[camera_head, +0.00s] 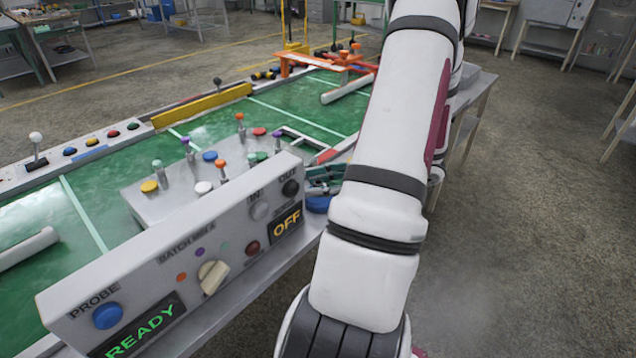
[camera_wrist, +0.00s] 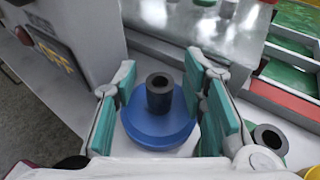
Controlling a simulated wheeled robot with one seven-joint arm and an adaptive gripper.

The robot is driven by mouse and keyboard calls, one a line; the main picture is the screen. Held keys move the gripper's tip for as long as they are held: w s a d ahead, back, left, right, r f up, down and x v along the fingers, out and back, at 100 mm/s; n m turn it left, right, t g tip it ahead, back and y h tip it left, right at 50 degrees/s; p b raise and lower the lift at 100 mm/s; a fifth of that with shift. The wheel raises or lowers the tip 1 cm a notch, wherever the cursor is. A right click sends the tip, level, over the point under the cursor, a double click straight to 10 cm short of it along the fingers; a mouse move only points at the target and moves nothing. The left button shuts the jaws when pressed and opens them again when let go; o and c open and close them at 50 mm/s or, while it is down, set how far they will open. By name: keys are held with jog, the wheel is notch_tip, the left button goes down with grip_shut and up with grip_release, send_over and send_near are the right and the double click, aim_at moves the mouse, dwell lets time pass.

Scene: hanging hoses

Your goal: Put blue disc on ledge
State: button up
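A blue disc (camera_wrist: 150,132) with a dark hollow knob stands between the fingers of my gripper (camera_wrist: 160,90) in the wrist view. The teal finger pads are spread on both sides, with a visible gap to the knob. Whether a pad touches the disc's rim I cannot tell. In the head view part of the blue disc (camera_head: 318,204) shows below my gripper (camera_head: 326,177), by the right end of the control box; my arm hides the rest. Which surface is the ledge is not clear.
The control box (camera_head: 180,270) with READY and OFF displays stands left of my gripper. A grey raised plate (camera_head: 150,205) carries coloured discs and small levers. In the wrist view a green disc with a dark knob (camera_wrist: 268,137) sits close to the right finger.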

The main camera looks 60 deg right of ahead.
jog(key=shift+s+r, duration=0.15)
jog(key=shift+r, duration=0.05)
jog(key=p+v, duration=0.2)
jog(key=v, duration=0.9)
jog(key=shift+s+d, duration=0.15)
jog(key=shift+s, duration=0.15)
jog(key=shift+s+r, duration=0.1)
jog(key=shift+r, duration=0.05)
